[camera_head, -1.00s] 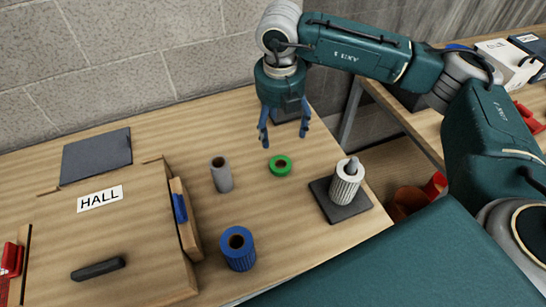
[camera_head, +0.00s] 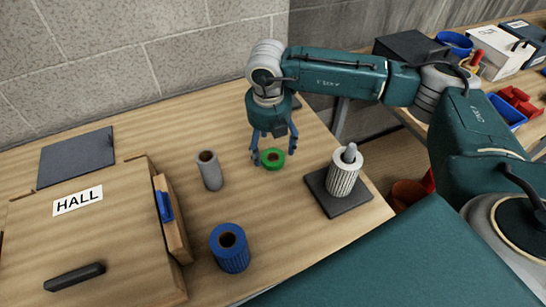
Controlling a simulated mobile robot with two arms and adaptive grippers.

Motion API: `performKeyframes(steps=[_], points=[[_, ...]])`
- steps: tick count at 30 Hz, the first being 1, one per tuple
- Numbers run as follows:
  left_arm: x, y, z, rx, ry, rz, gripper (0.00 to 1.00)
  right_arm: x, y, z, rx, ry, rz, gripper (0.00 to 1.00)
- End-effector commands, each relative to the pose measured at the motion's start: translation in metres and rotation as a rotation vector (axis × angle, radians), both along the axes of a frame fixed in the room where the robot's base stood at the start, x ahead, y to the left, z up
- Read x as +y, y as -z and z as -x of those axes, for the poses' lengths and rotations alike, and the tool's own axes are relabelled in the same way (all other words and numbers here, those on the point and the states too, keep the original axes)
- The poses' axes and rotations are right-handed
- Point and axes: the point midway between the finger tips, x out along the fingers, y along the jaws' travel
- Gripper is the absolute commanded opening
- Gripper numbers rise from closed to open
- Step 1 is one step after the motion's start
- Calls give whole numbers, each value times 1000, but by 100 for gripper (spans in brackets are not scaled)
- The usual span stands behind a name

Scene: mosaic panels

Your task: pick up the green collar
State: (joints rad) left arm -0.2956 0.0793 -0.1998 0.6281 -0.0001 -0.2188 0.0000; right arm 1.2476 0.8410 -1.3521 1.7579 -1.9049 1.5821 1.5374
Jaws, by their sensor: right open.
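The green collar (camera_head: 272,159) is a short ring with a dark hole, lying flat on the wooden table. My right gripper (camera_head: 272,150) comes down from above and behind it. Its fingers are open and spread, one to the left of the collar and one near its right side. The fingertips show close to the collar's height, but I cannot tell whether they touch it. My left gripper is not in view.
A grey cylinder (camera_head: 210,171) stands left of the collar, and a blue ribbed cylinder (camera_head: 230,249) nearer the front. A white ribbed cylinder (camera_head: 343,178) sits around a peg on a dark base (camera_head: 335,206) at right. The HALL box (camera_head: 90,235) fills the left.

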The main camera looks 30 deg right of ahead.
Motion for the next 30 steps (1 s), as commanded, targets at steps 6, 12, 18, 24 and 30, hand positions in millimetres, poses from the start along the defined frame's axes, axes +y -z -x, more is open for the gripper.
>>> performKeyframes(steps=[6, 12, 18, 24, 30], points=[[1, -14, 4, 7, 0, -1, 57, -5, 15, -3, 3, 1, 1, 73], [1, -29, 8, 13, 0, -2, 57, -11, 45, -8, 2, 0, 1, 73], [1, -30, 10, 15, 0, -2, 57, -12, 56, -10, -1, -1, 0, 73], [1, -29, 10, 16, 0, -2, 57, -12, 56, -10, -1, 0, 0, 61], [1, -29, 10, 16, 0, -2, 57, -12, 56, -10, -1, 0, 0, 26]])
